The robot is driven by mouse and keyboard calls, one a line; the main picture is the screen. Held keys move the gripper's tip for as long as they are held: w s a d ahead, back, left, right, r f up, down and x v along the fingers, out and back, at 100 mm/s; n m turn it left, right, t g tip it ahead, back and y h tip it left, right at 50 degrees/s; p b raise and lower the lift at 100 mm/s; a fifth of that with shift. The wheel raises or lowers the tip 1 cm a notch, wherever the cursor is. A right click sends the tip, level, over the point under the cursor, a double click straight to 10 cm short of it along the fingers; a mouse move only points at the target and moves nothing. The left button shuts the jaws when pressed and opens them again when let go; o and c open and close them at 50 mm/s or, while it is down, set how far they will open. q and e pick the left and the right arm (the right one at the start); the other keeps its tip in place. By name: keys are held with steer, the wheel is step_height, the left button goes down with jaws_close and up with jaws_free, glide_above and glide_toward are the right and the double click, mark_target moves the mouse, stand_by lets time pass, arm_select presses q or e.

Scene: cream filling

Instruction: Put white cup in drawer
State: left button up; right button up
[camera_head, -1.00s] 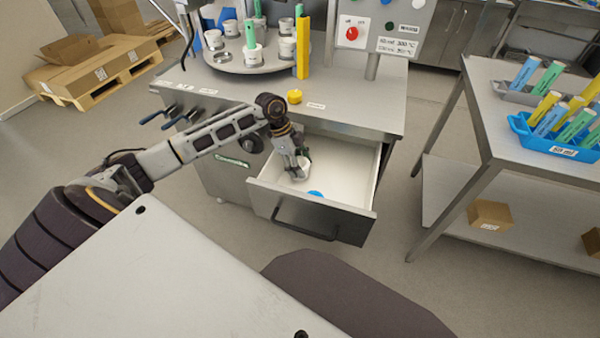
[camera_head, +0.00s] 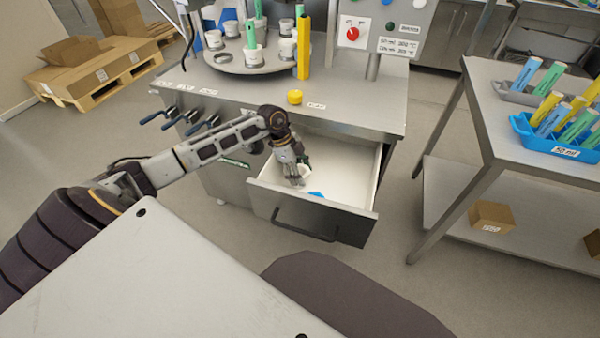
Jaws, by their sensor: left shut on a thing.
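The drawer (camera_head: 345,190) under the steel workbench is pulled open, and its light inside shows. My left gripper (camera_head: 298,178) reaches down into the drawer near its left side. It is shut on a white cup (camera_head: 305,173), which is partly hidden by the fingers. Whether the cup touches the drawer floor I cannot tell. A blue round thing (camera_head: 316,194) lies in the drawer near the front wall, just right of the gripper. My right gripper is not in view.
A side table (camera_head: 485,95) at the right holds a blue tray (camera_head: 565,148) of tubes. The drawer's right half is clear.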

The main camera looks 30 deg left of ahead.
arm_select(q)
steer(key=shift+f, duration=0.1)
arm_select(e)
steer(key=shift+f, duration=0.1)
arm_select(q)
steer(key=o, duration=1.2)
steer(key=shift+c, duration=0.2)
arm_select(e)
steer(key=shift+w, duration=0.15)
arm_select(q)
steer(key=shift+a+r, duration=0.1)
steer(key=shift+r, duration=0.15)
steer(key=shift+a+r, duration=0.25)
steer(key=shift+r, duration=0.4)
steer(key=p+v, duration=0.2)
steer(key=v, duration=0.8)
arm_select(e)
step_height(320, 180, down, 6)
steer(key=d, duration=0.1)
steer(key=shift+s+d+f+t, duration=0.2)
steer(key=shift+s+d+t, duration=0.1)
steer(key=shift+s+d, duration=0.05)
arm_select(q)
steer(key=shift+s+a+r, duration=0.1)
